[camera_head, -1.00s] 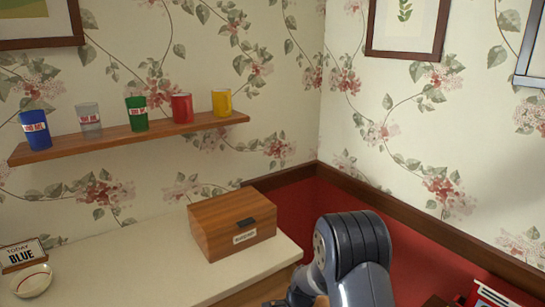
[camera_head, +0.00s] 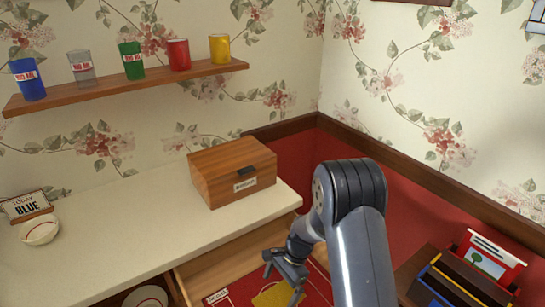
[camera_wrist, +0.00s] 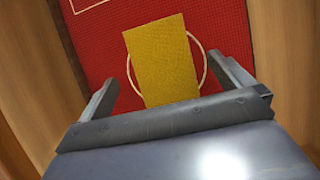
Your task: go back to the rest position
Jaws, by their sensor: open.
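My gripper (camera_head: 287,277) hangs at the bottom centre of the head view, over an open drawer below the counter (camera_head: 150,236). In the wrist view its two fingers (camera_wrist: 168,80) stand wide apart with nothing between them. A yellow flat piece (camera_wrist: 163,62) lies beneath on a red mat (camera_wrist: 88,52) with pale lines. It looks apart from the fingers, though the height between them is hard to judge. The yellow piece also shows in the head view (camera_head: 278,295), partly hidden by my gripper and arm.
A wooden box (camera_head: 232,172) stands on the counter's right end. Several coloured cups stand on a wall shelf (camera_head: 130,89). A dark organiser (camera_head: 455,283) with a red item (camera_head: 492,262) stands at lower right.

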